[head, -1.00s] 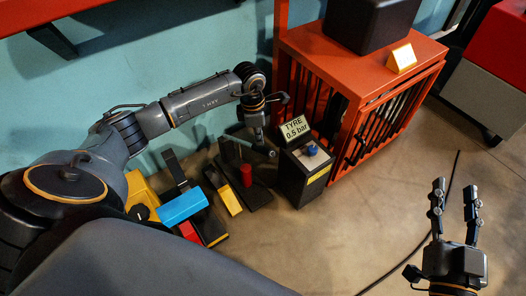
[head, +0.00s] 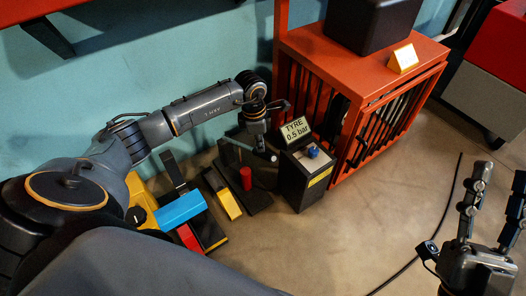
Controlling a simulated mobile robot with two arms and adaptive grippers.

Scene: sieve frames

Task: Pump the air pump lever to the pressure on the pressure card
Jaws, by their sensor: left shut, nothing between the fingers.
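The pressure card (head: 296,130) reads "TYRE 0.5 bar" and stands on a black box (head: 294,187) with a blue knob on top. Left of the box is the air pump, with a red cylinder (head: 246,178) on a dark base. Its lever (head: 238,144) slants down to the right and ends in a pale tip. My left gripper (head: 261,150) points down at the lever's outer end, shut with nothing between its fingers. I cannot tell whether it touches the lever. My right gripper (head: 500,178) is open and empty at the lower right, fingers pointing up.
An orange slatted cabinet (head: 345,150) stands behind the box, carrying a dark case (head: 370,22) and a small yellow-white card (head: 404,58). Blue (head: 181,209), yellow and red items lie left of the pump. A black cable (head: 440,220) crosses the otherwise clear floor at right.

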